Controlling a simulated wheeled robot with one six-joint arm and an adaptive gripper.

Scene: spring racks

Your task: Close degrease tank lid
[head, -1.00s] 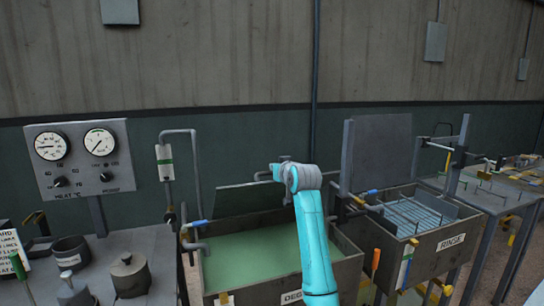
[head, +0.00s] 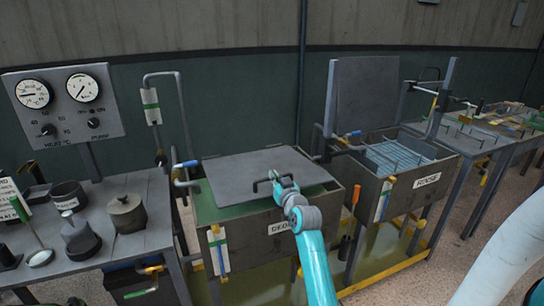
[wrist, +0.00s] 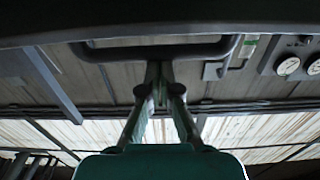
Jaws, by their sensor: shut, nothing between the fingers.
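The degrease tank (head: 262,233) is a grey box with a label on its front. Its flat grey lid (head: 235,180) lies low over the opening. Green liquid shows along the lid's front left and at the right corner, so the lid does not sit flush over the opening. The lid's dark bar handle (head: 262,183) is near its front edge; it also shows at the top of the wrist view (wrist: 155,52). My gripper (head: 283,180) is at the handle's right side, with its fingers together and nothing held (wrist: 160,85). Whether it touches the handle is unclear.
The rinse tank (head: 400,190) stands to the right, its lid (head: 362,95) upright. A gauge panel (head: 65,105) and a bench (head: 145,235) with pots are at the left. A bent pipe (head: 187,125) rises behind the tank's left side.

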